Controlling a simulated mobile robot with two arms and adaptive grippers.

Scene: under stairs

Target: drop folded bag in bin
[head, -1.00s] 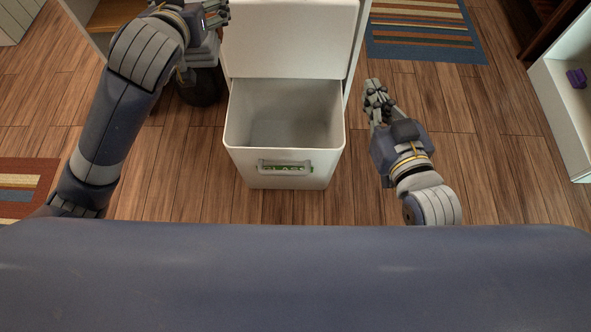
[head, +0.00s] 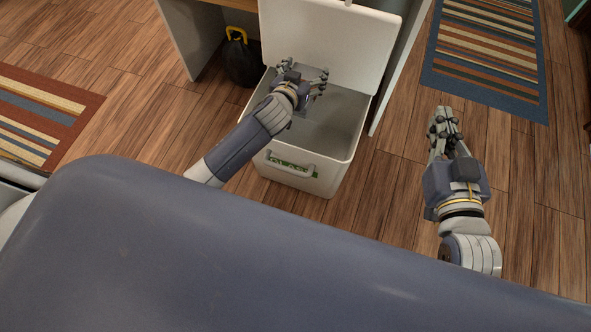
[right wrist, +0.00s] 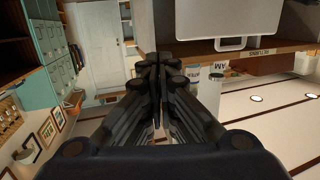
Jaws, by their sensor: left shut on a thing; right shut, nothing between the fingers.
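The white bin (head: 335,172) stands open in the head view, its lid raised at the back and a green label behind its front handle. My left gripper (head: 307,76) is over the back of the bin opening, in front of the raised lid. It is shut on the folded bag, which is mostly hidden by the fingers and hard to make out. My right gripper (head: 445,125) is to the right of the bin, shut and empty. The right wrist view shows its closed fingers (right wrist: 160,75) with nothing between them.
Striped rugs lie at the left (head: 50,115) and upper right (head: 487,55). A white panel rises by the bin's right side. Wooden floor is clear around my right gripper.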

